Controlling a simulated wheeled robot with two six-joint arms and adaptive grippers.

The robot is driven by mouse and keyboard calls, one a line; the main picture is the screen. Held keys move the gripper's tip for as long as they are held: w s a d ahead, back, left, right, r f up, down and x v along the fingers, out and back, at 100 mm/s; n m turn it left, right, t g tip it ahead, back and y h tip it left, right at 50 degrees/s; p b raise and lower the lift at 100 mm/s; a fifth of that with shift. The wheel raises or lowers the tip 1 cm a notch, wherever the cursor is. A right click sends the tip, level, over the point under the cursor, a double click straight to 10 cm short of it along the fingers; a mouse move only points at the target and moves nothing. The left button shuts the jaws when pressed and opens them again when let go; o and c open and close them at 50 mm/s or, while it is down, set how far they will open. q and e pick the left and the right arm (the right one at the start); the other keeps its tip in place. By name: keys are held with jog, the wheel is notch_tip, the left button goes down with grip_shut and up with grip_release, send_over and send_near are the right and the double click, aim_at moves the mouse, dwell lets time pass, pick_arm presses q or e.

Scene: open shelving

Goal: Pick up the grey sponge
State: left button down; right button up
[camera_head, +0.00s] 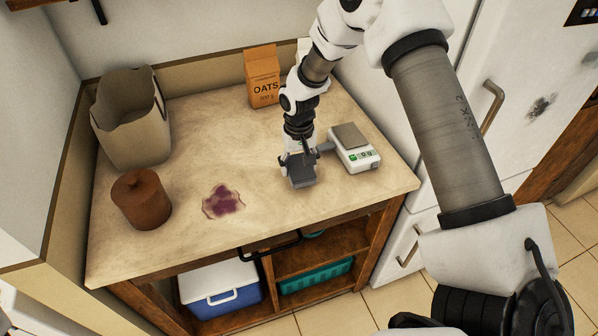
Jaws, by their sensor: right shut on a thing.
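The grey sponge (302,182) is on the countertop, right of the middle, or just above it; I cannot tell which. My right gripper (298,160) comes down over it from above and is shut on it. The fingers hide part of the sponge's upper side. My left gripper is not in the view.
A kitchen scale (354,150) stands close on the right of the sponge. An oats box (262,77) is behind, a purple stain (223,202) lies to the left, and a brown canister (141,199) and paper bag (131,118) are farther left. The counter's front middle is clear.

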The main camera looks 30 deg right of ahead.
jog(key=s+a+r+b, duration=0.1)
jog(key=s+a+b, duration=0.1)
jog(key=s, duration=0.6)
jog(key=s+a+r+b, duration=0.1)
jog(key=s+a+b, duration=0.1)
jog(key=s, duration=0.5)
jog(key=shift+s+r+b, duration=0.3)
jog(key=shift+s+b, duration=0.05)
jog(key=shift+b, duration=0.3)
jog(key=shift+c, duration=0.4)
